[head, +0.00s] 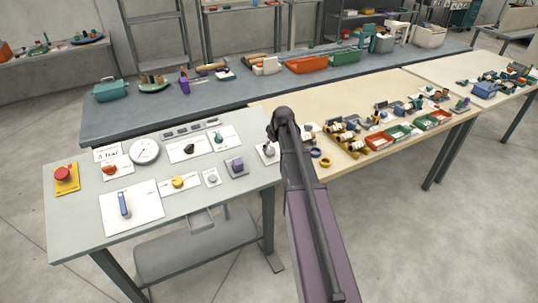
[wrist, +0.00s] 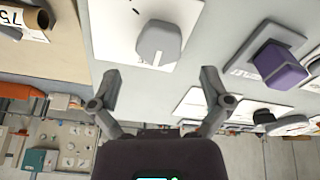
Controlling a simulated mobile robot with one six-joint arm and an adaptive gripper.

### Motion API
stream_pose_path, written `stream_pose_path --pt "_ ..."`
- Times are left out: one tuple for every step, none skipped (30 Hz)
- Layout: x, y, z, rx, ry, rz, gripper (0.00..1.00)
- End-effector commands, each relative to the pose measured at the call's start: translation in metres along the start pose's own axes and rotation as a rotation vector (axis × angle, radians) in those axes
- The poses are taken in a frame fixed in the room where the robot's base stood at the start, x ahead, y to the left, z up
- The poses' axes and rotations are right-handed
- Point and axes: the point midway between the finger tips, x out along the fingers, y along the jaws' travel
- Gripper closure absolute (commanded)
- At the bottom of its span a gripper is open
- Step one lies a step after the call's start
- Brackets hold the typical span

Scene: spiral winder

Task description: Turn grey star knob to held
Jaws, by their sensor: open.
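The grey knob (wrist: 158,42) sits on a white card (wrist: 122,52) with dark tick marks near the edge of the panel. In the wrist view it looks faceted, and its pointer setting cannot be read. In the head view the grey knob (head: 269,149) is at the panel's right end, just left of my arm. My gripper (wrist: 160,84) is open and empty in the wrist view. The knob lies ahead of the gap between its fingertips, apart from both fingers. In the head view my arm hides the gripper.
A purple knob (wrist: 282,69) on a grey plate stands beside the grey knob. A black knob (wrist: 263,117) is farther off. The panel (head: 85,225) also bears a red button (head: 62,174), a gauge (head: 145,150), a yellow knob (head: 178,181) and a blue lever (head: 124,204).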

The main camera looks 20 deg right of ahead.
Motion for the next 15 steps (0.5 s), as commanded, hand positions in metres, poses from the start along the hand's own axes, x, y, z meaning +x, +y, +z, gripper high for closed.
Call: stream_pose_path --pt "0.009 0.000 0.001 0.000 0.000 0.000 0.02" --pt "0.011 0.000 0.001 0.000 0.000 0.000 0.02" --pt "0.015 0.000 0.001 0.000 0.000 0.000 0.02" --pt "0.017 0.000 0.001 0.000 0.000 0.000 0.02" --pt "0.019 0.000 0.001 0.000 0.000 0.000 0.02" --pt "0.023 0.000 0.001 0.000 0.000 0.000 0.02" --pt "0.025 0.000 0.001 0.000 0.000 0.000 0.02" --pt "0.027 0.000 0.001 0.000 0.000 0.000 0.02" --pt "0.030 0.000 0.001 0.000 0.000 0.000 0.02" --pt "0.032 0.000 0.001 0.000 0.000 0.000 0.02" --pt "0.033 0.000 0.001 0.000 0.000 0.000 0.02" --pt "0.035 0.000 0.001 0.000 0.000 0.000 0.02" --pt "0.037 0.000 0.001 0.000 0.000 0.000 0.02" --pt "0.038 0.000 0.001 0.000 0.000 0.000 0.02" --pt "0.039 0.000 0.001 0.000 0.000 0.000 0.02"
